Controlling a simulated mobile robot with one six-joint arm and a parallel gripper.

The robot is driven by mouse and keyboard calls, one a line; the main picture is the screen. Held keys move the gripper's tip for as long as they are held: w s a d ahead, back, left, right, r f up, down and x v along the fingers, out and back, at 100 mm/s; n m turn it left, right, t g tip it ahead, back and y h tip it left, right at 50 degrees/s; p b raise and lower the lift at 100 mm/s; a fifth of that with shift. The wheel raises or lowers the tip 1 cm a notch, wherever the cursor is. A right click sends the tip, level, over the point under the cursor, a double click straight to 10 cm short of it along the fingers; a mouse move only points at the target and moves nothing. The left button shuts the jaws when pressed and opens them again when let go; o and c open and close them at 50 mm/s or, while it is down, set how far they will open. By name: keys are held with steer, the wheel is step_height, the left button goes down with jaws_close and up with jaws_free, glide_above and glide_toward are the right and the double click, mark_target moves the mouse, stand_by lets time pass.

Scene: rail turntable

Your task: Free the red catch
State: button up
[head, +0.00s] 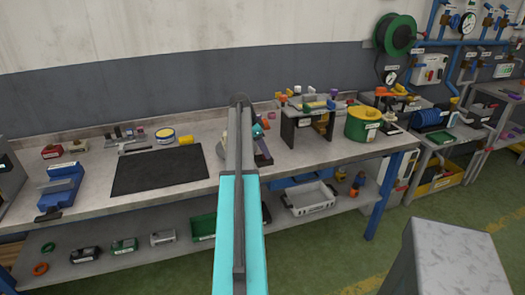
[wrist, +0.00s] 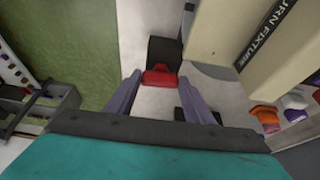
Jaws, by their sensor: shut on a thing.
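The red catch (wrist: 160,77) is a small red block in the upper middle of the wrist view. It sits against a black block (wrist: 163,51) beside a cream-coloured body labelled "TURN FIXTURE" (wrist: 238,32), whose label is partly cut off. My gripper (wrist: 161,80) has its two grey-purple fingers on either side of the catch, shut on it. In the head view my own arm covers most of this spot, and I cannot make out the catch there.
The workbench holds a black mat (head: 160,171) and a blue vise (head: 61,186) to the left. A raised stand (head: 305,129) and a green-and-yellow drum (head: 363,124) are to the right. Orange and white parts (wrist: 267,116) lie right of my gripper in the wrist view.

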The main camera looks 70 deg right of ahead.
steer(key=shift+s+n, duration=0.3)
steer(key=n+t+h+b, duration=0.1)
steer(key=n, duration=0.2)
steer(key=shift+s, duration=0.2)
steer(key=n+t, duration=0.1)
steer(key=n, duration=0.3)
steer(key=shift+s+h+b, duration=0.15)
steer(key=shift+h+b, duration=0.15)
steer(key=shift+b, duration=0.1)
steer(key=n+t, duration=0.1)
steer(key=n, duration=0.1)
steer(key=n+t, duration=0.1)
steer(key=n, duration=0.2)
steer(key=shift+s+t, duration=0.15)
steer(key=shift+t, duration=0.15)
steer(key=shift+d+n+t, duration=0.1)
steer(key=shift+n+t, duration=0.5)
steer(key=shift+n, duration=1.3)
steer(key=o, duration=1)
steer(key=shift+o, duration=0.2)
steer(key=shift+y, duration=0.4)
